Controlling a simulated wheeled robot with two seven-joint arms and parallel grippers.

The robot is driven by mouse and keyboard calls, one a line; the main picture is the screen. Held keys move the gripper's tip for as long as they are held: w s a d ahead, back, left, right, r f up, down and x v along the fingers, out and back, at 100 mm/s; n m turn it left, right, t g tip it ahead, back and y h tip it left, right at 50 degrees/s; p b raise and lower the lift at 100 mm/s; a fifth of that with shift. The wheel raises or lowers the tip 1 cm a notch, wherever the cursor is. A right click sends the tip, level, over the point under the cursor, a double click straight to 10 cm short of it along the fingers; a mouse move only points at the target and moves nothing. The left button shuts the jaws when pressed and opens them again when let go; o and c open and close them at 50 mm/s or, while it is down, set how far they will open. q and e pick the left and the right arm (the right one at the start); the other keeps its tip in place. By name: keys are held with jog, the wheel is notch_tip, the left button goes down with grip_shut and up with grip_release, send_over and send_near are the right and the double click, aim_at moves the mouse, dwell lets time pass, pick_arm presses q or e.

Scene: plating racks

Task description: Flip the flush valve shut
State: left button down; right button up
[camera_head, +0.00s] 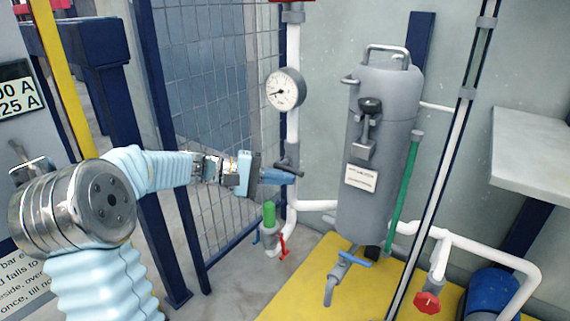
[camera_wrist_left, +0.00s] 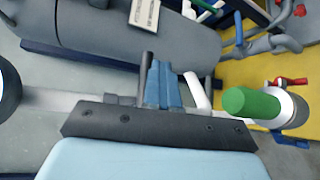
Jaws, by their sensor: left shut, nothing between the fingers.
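My left gripper (camera_head: 280,177) is shut and empty, its blue fingers beside the white vertical pipe. A dark grey lever (camera_head: 288,168) on that pipe is at the fingertips; I cannot tell whether they touch. In the left wrist view the shut fingers (camera_wrist_left: 163,84) lie right beside a dark bar (camera_wrist_left: 146,78). Below are a green-capped fitting (camera_head: 269,214) and a red lever (camera_head: 283,248). A blue lever (camera_head: 354,258) sits on the tap under the grey tank (camera_head: 378,150). No readable label shows which is the flush valve. My right gripper is not in view.
A round gauge (camera_head: 285,90) is above the gripper on the pipe. A mesh fence (camera_head: 205,110) stands behind my left arm. A red knob (camera_head: 427,302) is on the white pipework at lower right. A yellow floor area (camera_head: 310,290) lies under the tank.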

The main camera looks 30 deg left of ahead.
pick_arm(q)
jog(key=s+d+r+m+h, duration=0.1)
jog(key=s+d+r+h, duration=0.1)
jog(key=s+d+r, duration=0.5)
jog(key=s+r, duration=0.4)
jog(key=shift+s+d+r+m+g+h, duration=0.2)
jog(key=shift+r+m+g+h, duration=0.1)
jog(key=shift+m+h, duration=0.1)
